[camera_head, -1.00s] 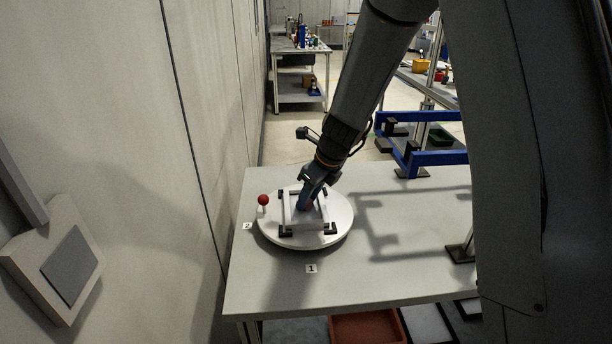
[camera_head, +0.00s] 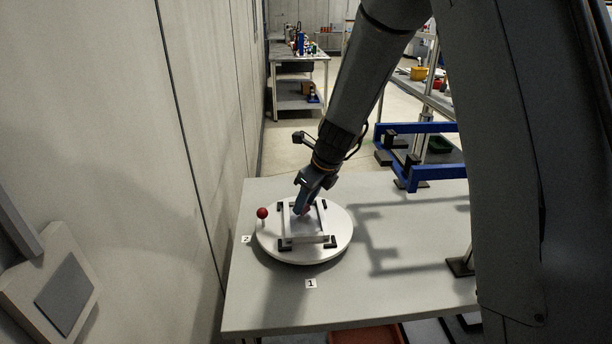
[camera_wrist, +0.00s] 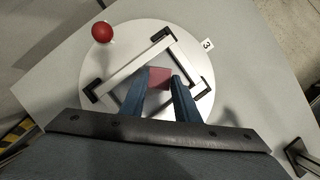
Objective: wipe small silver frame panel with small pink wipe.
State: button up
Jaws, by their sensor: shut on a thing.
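The small silver frame panel (camera_head: 308,238) lies on a round white turntable (camera_head: 342,236), held at its corners by black clamps. In the wrist view the frame (camera_wrist: 135,66) shows as a silver square turned at an angle. My gripper (camera_head: 304,212) reaches down inside the frame from above. In the wrist view my blue fingers (camera_wrist: 160,88) are shut on the small pink wipe (camera_wrist: 160,77), which lies between the tips, inside the frame. Whether the wipe touches the panel cannot be told.
A red knob (camera_head: 262,213) stands on the turntable's left edge. Number labels, such as label 1 (camera_head: 311,284), lie around it. A blue frame rack (camera_head: 430,172) stands at the table's back right. The table's front is clear. A wall (camera_head: 200,120) is close at left.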

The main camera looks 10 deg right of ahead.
aim_at(308, 205)
jog(key=shift+d+r+p, duration=0.5)
jog(key=shift+r+p, duration=0.2)
jog(key=shift+r, duration=0.1)
notch_tip(308, 205, up, 5)
jog(key=p, duration=0.5)
jog(key=shift+f+p, duration=0.1)
jog(key=shift+p, duration=0.2)
